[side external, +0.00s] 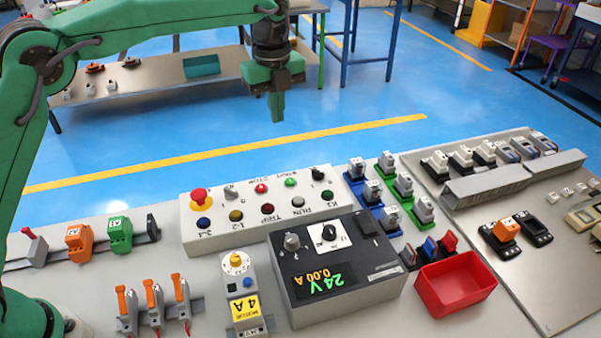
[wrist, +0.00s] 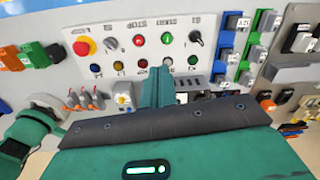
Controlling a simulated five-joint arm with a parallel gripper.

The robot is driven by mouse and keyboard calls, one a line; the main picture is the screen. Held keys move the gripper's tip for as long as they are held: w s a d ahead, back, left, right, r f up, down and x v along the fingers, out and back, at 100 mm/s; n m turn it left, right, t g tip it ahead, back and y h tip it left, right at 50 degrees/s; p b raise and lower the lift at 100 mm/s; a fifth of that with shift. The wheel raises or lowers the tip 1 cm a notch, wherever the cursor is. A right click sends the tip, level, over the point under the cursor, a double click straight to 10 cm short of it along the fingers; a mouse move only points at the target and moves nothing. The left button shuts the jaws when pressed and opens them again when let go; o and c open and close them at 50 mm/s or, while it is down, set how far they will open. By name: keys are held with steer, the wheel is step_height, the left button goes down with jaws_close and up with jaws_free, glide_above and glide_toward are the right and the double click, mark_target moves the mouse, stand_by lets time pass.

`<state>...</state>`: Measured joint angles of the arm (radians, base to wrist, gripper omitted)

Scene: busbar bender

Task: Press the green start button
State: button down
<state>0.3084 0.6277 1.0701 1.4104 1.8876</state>
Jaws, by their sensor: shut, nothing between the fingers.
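The green start button (side external: 291,182) is on the back row of the light grey control panel (side external: 262,236), right of a red button (side external: 261,188). In the wrist view the green button (wrist: 167,38) shows on the panel's upper row, above the fingertips in the picture. My gripper (side external: 277,108) is shut and empty, pointing down, raised well clear of the panel. In the wrist view my gripper (wrist: 160,72) covers part of the panel's lower edge. It touches nothing.
A red mushroom button (side external: 201,197) and a black selector (side external: 318,173) share the panel's back row. Several coloured lamps line its front row. A 24V power supply (side external: 335,268) stands in front, a red bin (side external: 455,285) to the right. Blue and green relay rows flank the panel's right.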

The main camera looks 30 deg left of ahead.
mark_target(289, 181)
steer(key=shift+w+d+f+m, duration=0.35)
steer(key=shift+d+f+m, duration=0.1)
steer(key=shift+d+f, duration=0.1)
steer(key=shift+w+d+f+m, duration=0.3)
steer(key=shift+d+f+m, duration=0.15)
steer(key=shift+f, duration=0.1)
steer(key=shift+a+f, duration=0.1)
step_height(289, 181, down, 14)
steer(key=shift+r, duration=0.1)
stand_by(0.3)
steer(key=shift+s+f, duration=0.1)
steer(key=shift+f, duration=1.05)
step_height(289, 181, up, 16)
steer(key=shift+f, duration=0.25)
stand_by(0.8)
